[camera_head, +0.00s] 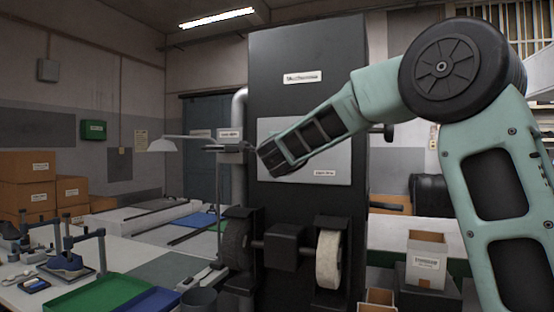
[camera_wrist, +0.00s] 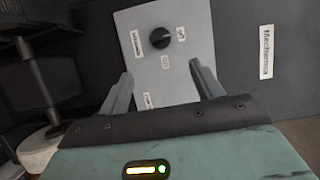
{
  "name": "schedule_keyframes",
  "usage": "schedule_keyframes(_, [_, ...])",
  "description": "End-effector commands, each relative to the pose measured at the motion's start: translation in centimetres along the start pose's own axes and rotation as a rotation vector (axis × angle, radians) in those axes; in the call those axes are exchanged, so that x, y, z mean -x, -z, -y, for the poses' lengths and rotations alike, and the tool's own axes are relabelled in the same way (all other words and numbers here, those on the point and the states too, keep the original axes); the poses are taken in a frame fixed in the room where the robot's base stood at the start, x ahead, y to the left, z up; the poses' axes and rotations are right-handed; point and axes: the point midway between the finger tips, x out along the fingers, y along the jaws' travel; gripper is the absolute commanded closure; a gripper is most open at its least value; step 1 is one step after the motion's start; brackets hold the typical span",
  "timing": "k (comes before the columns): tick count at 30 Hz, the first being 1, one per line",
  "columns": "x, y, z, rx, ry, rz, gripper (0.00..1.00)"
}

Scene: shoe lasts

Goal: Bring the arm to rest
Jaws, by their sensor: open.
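My arm reaches in from the right in the head view and points left across the front of a tall dark machine cabinet (camera_head: 300,55). My gripper (camera_head: 262,150) is at the end of the arm, in front of the cabinet's grey panel (camera_head: 338,165). In the wrist view my gripper (camera_wrist: 162,85) shows two fingers set wide apart with nothing between them. Past the fingers is the grey panel (camera_wrist: 190,65) with a black knob (camera_wrist: 161,38) and small labels. I cannot tell the distance between the fingertips and the panel.
Below the arm stand a dark wheel (camera_head: 237,243) and a pale wheel (camera_head: 329,258) on one shaft. A workbench (camera_head: 25,296) at left holds clamps, a green tray (camera_head: 95,296) and a lamp (camera_head: 175,146). A labelled box (camera_head: 426,262) stands at right. Cardboard boxes (camera_head: 27,167) are stacked far left.

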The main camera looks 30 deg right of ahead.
Motion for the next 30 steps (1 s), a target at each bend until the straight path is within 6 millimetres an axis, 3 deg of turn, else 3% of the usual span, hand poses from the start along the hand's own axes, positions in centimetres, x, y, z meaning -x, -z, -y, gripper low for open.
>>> schedule_keyframes(17, [0.1,0.0,0.0,0.0,0.0,0.0,0.35])
schedule_keyframes(20, [1.2,-2.1,-0.8,0.047,-0.018,0.067,0.35])
schedule_keyframes(23, [3.8,-6.0,-2.5,0.152,-0.053,0.207,0.35])
schedule_keyframes(26, [8.0,-10.8,-5.4,0.303,-0.097,0.399,0.35])
schedule_keyframes(30, [15.5,-16.0,-10.3,0.538,-0.154,0.681,0.35])
